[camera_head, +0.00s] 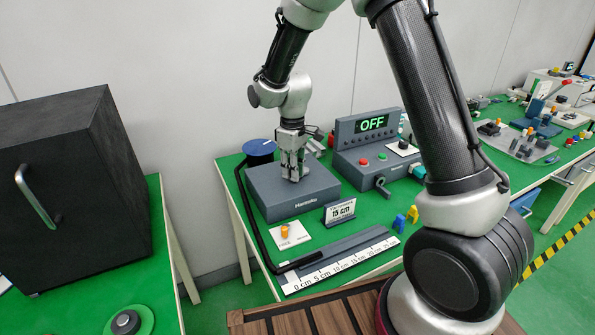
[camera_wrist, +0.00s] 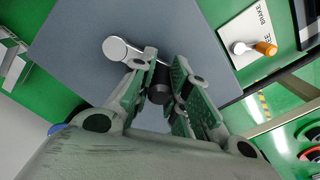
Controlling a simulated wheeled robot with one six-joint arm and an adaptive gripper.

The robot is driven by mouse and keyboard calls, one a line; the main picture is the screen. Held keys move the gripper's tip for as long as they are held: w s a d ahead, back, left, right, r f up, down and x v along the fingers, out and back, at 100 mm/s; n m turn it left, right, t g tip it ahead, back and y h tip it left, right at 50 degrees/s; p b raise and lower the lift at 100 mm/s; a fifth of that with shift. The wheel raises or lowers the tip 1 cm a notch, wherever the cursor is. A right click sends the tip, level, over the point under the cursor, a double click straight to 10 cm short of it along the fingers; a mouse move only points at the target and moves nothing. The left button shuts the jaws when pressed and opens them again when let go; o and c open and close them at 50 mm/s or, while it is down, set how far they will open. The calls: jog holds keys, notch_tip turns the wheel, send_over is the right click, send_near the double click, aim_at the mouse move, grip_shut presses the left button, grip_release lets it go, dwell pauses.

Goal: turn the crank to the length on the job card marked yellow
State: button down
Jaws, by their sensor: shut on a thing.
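My gripper (camera_head: 292,172) points down over the grey crank box (camera_head: 262,190). In the wrist view my gripper (camera_wrist: 162,85) is shut on the dark crank handle (camera_wrist: 160,82). The silver crank hub (camera_wrist: 116,48) lies up and left of the handle, joined by a short arm. In the head view my fingers hide most of the crank. The job card (camera_head: 340,211) beside the box reads 15 cm; its smaller line is too small to read. A black strip (camera_head: 252,225) runs from the blue spool (camera_head: 259,148) to the ruler (camera_head: 340,262), ending near the 5 to 10 cm marks.
An orange-knobbed lever (camera_head: 285,230) sits on a white plate, on the FREE side. A grey control box (camera_head: 372,160) with a green OFF display stands behind right. Blue and yellow pieces (camera_head: 405,218) lie right of the card. A black cabinet (camera_head: 70,190) stands left.

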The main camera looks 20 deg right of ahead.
jog(key=m, duration=0.1)
jog(key=w+m, duration=0.1)
jog(key=m, duration=0.1)
jog(key=shift+w+a, duration=0.2)
jog(key=shift+a, duration=0.1)
jog(key=w+m, duration=0.1)
jog(key=m, duration=0.2)
jog(key=shift+w+a+m, duration=0.2)
jog(key=shift+w+m, duration=0.1)
jog(key=shift+w, duration=0.05)
jog(key=m, duration=0.1)
jog(key=w+m, duration=0.1)
jog(key=m, duration=0.1)
jog(key=shift+w+d, duration=0.1)
jog(key=shift+w, duration=0.2)
jog(key=shift+w+d+m, duration=0.15)
jog(key=shift+w+m, duration=0.2)
jog(key=shift+m, duration=0.55)
jog(key=shift+w+d+m, duration=0.15)
jog(key=shift+w+m, duration=0.2)
jog(key=shift+m, duration=0.55)
jog(key=c, duration=1.3)
grip_release()
